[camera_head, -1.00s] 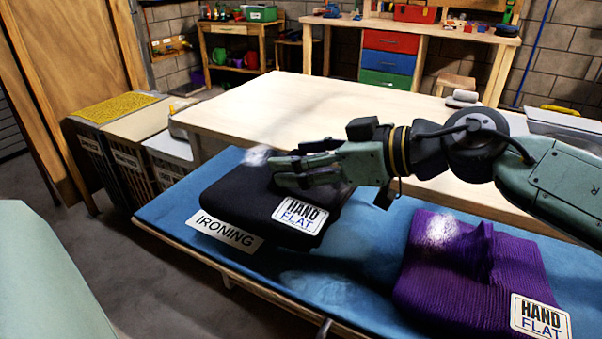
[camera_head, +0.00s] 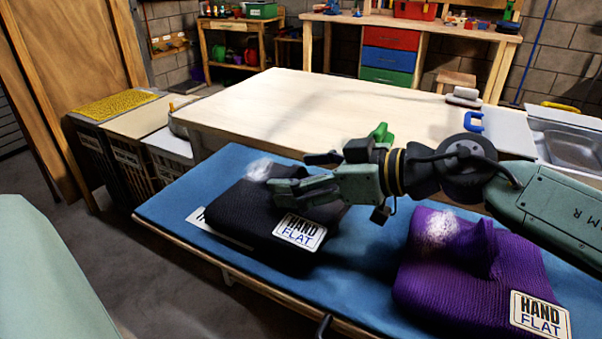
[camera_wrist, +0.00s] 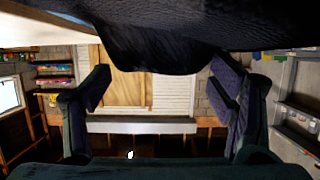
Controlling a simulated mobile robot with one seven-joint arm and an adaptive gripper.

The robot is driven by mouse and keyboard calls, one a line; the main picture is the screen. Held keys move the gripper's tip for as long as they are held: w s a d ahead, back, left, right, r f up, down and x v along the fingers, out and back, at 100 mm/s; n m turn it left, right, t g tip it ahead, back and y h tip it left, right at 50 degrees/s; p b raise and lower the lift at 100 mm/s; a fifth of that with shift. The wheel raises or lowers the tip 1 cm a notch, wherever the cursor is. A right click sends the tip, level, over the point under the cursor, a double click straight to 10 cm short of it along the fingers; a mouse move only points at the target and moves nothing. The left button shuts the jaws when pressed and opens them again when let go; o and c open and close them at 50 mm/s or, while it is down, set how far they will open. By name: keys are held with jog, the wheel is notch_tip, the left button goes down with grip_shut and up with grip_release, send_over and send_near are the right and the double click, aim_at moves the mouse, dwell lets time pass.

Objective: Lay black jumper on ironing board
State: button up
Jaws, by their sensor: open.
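The black jumper (camera_head: 245,215) lies folded on the blue ironing board (camera_head: 165,210), with a white "HAND FLAT" label (camera_head: 299,231) on its near right part. It covers most of a white "IRONING" sign (camera_head: 199,216) on the board. My gripper (camera_head: 290,178) is at the jumper's right part, fingers spread and pointing left; whether they touch it is unclear. In the wrist view my gripper (camera_wrist: 160,88) shows its two fingers wide apart with nothing between them. Dark cloth (camera_wrist: 150,40), apparently the jumper, hangs across the top of that view.
A folded purple jumper (camera_head: 455,275) takes up the board's right part. A pale wooden table (camera_head: 320,105) stands behind the board. A blue handle (camera_head: 473,121) and a sink (camera_head: 572,147) are at the right. Laundry bins (camera_head: 120,125) stand at the left.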

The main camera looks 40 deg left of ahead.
jog(key=shift+r, duration=0.1)
jog(key=shift+w+d+r, duration=0.1)
jog(key=shift+r, duration=0.05)
jog(key=v, duration=1.1)
jog(key=shift+d, duration=0.35)
